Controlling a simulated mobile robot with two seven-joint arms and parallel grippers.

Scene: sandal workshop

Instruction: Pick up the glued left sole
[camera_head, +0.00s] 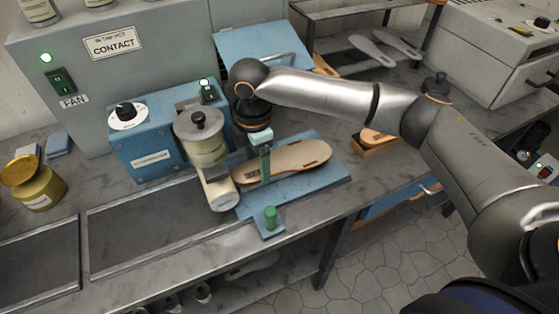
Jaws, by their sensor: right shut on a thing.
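The tan sole (300,160) lies along the blue plate (325,182) on the bench, pointing to the upper right. It looks flat on or just above the plate; I cannot tell if there is a gap. My right gripper (264,162) comes down from above, with its green finger at the sole's near-left part, and is shut on the sole. The far finger is hidden. The left end of the sole is close to the cream roller (221,193) of the blue glue machine (150,142). My left gripper is not in view.
A green knob (270,217) stands at the plate's front. A yellow jar (36,190) is at the left. Grey soles (372,50) lie on the back shelf.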

